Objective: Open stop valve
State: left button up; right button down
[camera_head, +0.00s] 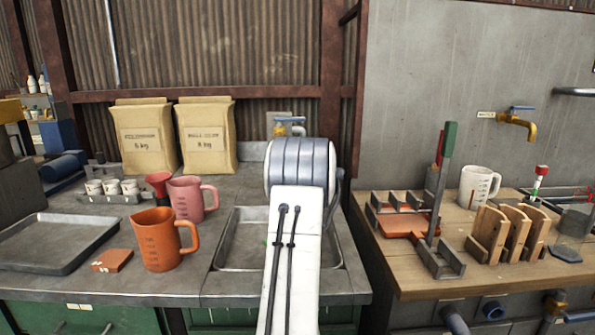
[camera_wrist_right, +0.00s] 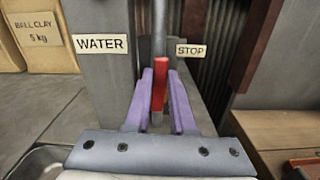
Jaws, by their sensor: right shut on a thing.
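The stop valve shows in the right wrist view as a red handle (camera_wrist_right: 160,74) on a grey vertical pipe (camera_wrist_right: 160,25), with a STOP label (camera_wrist_right: 191,50) to its right and a WATER label (camera_wrist_right: 101,44) to its left. My right gripper (camera_wrist_right: 161,92) has its purple fingers on both sides of the red handle and is shut on it. In the head view my right arm reaches over the sink and hides this gripper and the valve. My left gripper is in neither view.
A sink (camera_head: 229,240) lies under my right arm, with a blue-handled tap (camera_head: 290,125) behind. Orange (camera_head: 157,242) and pink (camera_head: 187,200) jugs stand left of it, before two clay bags (camera_head: 206,140). A wooden bench (camera_head: 420,262) with racks stands at the right.

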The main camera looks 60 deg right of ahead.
jog(key=c, duration=0.8)
grip_release()
jog(key=shift+o, duration=0.2)
jog(key=b+v, duration=0.1)
jog(key=v, duration=0.9)
jog(key=shift+s+a, duration=0.15)
jog(key=shift+a, duration=0.05)
